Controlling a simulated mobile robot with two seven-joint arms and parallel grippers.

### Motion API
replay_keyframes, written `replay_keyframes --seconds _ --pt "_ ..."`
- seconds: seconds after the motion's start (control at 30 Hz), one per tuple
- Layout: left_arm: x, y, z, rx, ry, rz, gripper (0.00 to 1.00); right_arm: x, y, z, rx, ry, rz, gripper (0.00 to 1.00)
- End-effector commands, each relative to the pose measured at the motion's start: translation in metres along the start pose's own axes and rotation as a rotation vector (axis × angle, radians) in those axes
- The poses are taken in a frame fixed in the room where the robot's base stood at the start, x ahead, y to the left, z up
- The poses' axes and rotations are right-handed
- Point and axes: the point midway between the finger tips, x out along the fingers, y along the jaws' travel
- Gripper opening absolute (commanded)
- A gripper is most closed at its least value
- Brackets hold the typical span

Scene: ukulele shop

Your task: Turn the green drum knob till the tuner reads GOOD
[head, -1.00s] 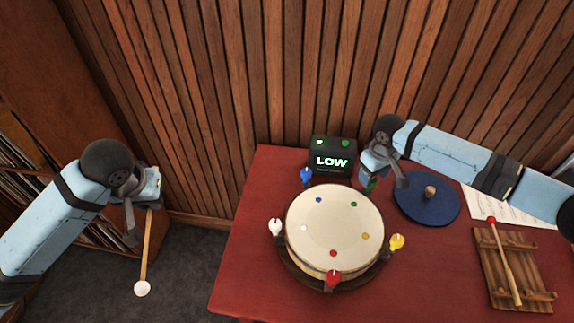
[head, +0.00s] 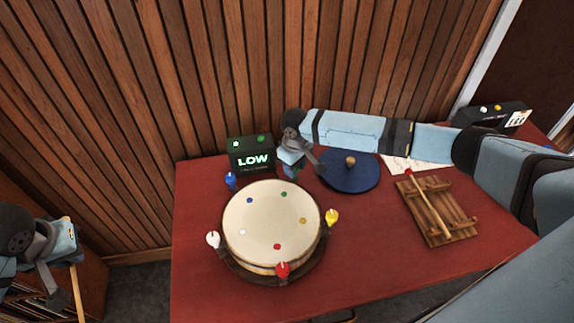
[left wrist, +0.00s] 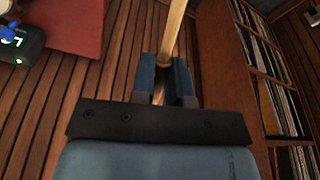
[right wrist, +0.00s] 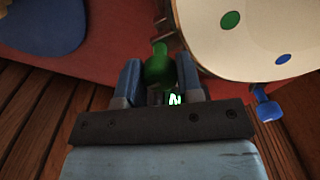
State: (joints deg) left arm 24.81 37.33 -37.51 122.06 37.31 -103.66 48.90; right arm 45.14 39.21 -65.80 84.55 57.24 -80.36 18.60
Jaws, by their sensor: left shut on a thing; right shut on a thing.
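The drum (head: 271,222) with a cream skin stands on the red table, with blue, white, red and yellow knobs at its rim. The black tuner (head: 252,156) behind it reads LOW in green. My right gripper (right wrist: 158,82) is shut on the green knob (right wrist: 158,64) at the drum's back right rim. In the head view my right gripper (head: 298,172) hides this knob. My left gripper (head: 72,262) is off the table's left side, shut on the wooden stick of a mallet (left wrist: 174,28). The mallet's head is out of view.
A blue disc (head: 349,176) with a wooden knob lies right of the drum. A wooden rack (head: 437,222) with a red-tipped mallet (head: 430,190) and a paper sheet (head: 415,163) lie further right. A black box (head: 492,115) stands back right. The table's front is mostly clear.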

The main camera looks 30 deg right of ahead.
Motion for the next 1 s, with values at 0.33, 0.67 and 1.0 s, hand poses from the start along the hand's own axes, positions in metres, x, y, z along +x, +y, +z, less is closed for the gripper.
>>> replay_keyframes --seconds 0.33,0.67,1.0 --pt "-0.04 0.0 -0.01 0.0 0.0 0.0 0.0 -0.006 -0.002 0.001 0.179 -0.004 -0.004 0.1" --pt "-0.073 0.0 -0.018 0.0 0.0 0.0 0.0 -0.005 -0.001 0.0 0.393 -0.001 -0.003 0.1" --pt "-0.086 0.0 -0.021 0.0 0.0 0.0 0.0 -0.001 0.0 0.0 0.501 0.0 -0.001 0.1"
